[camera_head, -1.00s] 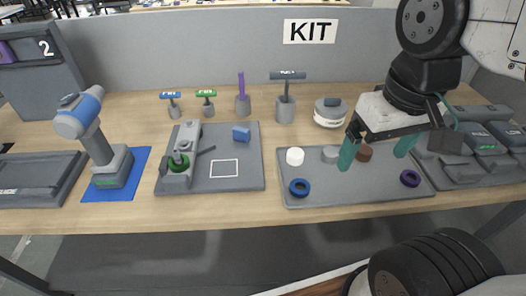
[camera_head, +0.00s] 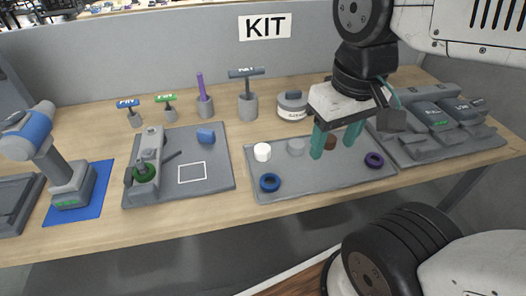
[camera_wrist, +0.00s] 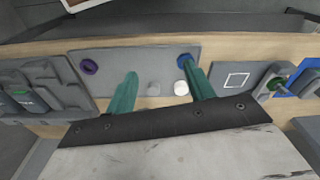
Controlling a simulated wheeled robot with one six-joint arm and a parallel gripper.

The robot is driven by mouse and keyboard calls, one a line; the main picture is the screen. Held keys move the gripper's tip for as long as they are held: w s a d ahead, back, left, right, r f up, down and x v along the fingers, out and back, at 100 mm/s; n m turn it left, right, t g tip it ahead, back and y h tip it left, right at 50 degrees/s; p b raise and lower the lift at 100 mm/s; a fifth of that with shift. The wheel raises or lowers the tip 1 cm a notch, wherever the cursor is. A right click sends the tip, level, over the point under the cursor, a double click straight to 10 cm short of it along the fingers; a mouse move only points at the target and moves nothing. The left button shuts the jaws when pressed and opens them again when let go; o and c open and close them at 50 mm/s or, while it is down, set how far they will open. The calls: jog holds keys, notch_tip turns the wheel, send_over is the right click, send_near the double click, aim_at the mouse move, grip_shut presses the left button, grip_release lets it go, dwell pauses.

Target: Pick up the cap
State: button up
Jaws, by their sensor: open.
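Small round pieces lie on a grey tray (camera_head: 330,180): a white cap (camera_head: 262,152), a grey one (camera_head: 296,147) and a brown one (camera_head: 330,143). I cannot tell which of them the task means. My gripper (camera_head: 336,140) is open and empty above the tray, its teal fingers hanging over the grey and brown pieces, partly covering the brown one. In the wrist view the white cap (camera_wrist: 181,88) shows close to the right finger, and the grey one (camera_wrist: 153,88) lies between the fingers (camera_wrist: 162,88). The brown one is not clear there.
A blue ring (camera_head: 270,183) and a purple ring (camera_head: 374,160) lie on the same tray. A round grey-and-white container (camera_head: 292,106) and several upright tools stand behind it. A left tray (camera_head: 205,175) holds a fixture. Grey cases (camera_head: 435,125) stand at right.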

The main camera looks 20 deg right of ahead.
jog(key=w+f+n+g, duration=0.2)
jog(key=w+f, duration=0.1)
jog(key=w, duration=0.2)
jog(key=n, duration=2.3)
send_over(262, 148)
jog(key=shift+t, duration=0.4)
notch_tip(262, 148, down, 9)
jog(key=shift+s+r, duration=0.1)
jog(key=shift+s, duration=0.05)
jog(key=shift+w+a+n, duration=0.1)
jog(key=shift+w+n, duration=0.1)
jog(key=shift+n, duration=1)
jog(key=shift+f, duration=0.55)
jog(key=f, duration=0.6)
jog(key=shift+d+f, duration=0.2)
jog(key=shift+f, duration=0.1)
jog(key=c, duration=0.7)
